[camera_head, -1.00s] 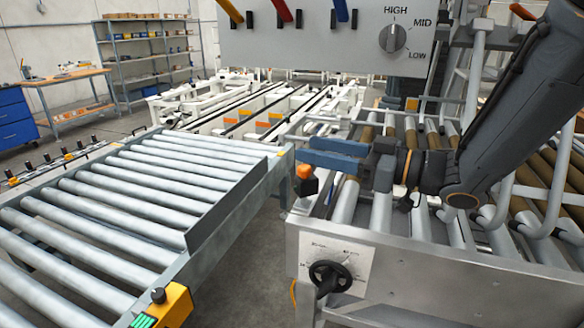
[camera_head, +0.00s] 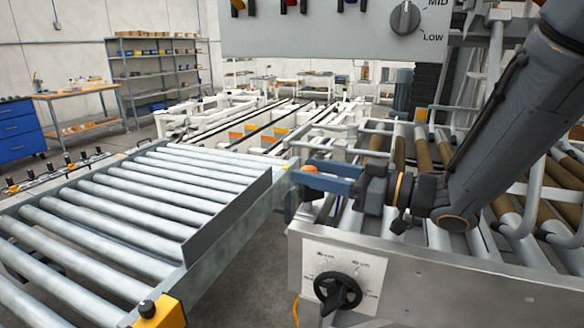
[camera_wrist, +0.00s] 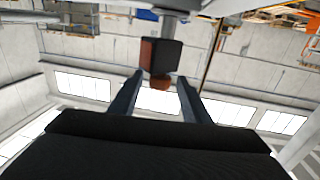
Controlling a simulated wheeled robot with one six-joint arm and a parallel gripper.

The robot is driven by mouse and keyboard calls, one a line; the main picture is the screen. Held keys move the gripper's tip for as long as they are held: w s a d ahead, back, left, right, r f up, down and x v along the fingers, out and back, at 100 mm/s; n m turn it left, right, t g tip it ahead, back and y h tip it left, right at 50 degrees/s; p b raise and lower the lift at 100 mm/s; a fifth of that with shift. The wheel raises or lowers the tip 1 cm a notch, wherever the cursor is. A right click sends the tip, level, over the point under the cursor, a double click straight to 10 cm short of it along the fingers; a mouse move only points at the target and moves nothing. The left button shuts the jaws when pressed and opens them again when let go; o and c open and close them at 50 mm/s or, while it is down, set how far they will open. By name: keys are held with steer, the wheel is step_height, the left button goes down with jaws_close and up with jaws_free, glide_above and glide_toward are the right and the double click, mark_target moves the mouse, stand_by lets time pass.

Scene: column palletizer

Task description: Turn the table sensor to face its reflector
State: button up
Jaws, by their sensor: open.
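The table sensor is a small black block with an orange part. In the head view only its orange top (camera_head: 310,168) shows between the blue fingers; the near finger hides the rest. My gripper (camera_head: 300,172) is open and level with it, fingers pointing left from the arm. In the wrist view the sensor (camera_wrist: 166,56) is on a grey post, with a round orange part toward me. It is at the open fingertips (camera_wrist: 160,76), with gaps visible on both sides. I cannot make out which thing is the reflector.
A roller conveyor (camera_head: 130,205) fills the left. The metal frame with a black handwheel (camera_head: 338,292) is below my arm, with rollers behind it. A grey control panel (camera_head: 340,30) hangs above. A yellow box with a black knob (camera_head: 160,312) is at the front.

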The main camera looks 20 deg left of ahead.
steer(key=shift+w+a+p, duration=0.2)
steer(key=shift+w+a, duration=0.05)
steer(key=shift+a, duration=1)
steer(key=shift+w+a+p, duration=0.15)
steer(key=shift+w+a, duration=0.1)
steer(key=shift+a, duration=0.95)
steer(key=c, duration=1)
steer(key=shift+s+n+g, duration=0.3)
steer(key=shift+n+g, duration=0.65)
steer(key=shift+g, duration=0.5)
steer(key=shift+s+n+g, duration=0.35)
steer(key=shift+n+g, duration=0.55)
steer(key=shift+g, duration=0.5)
steer(key=shift+s+n+g, duration=0.3)
steer(key=shift+n+g, duration=0.65)
steer(key=shift+g, duration=0.5)
steer(key=shift+c, duration=0.2)
steer(key=o, duration=1)
steer(key=shift+o, duration=0.2)
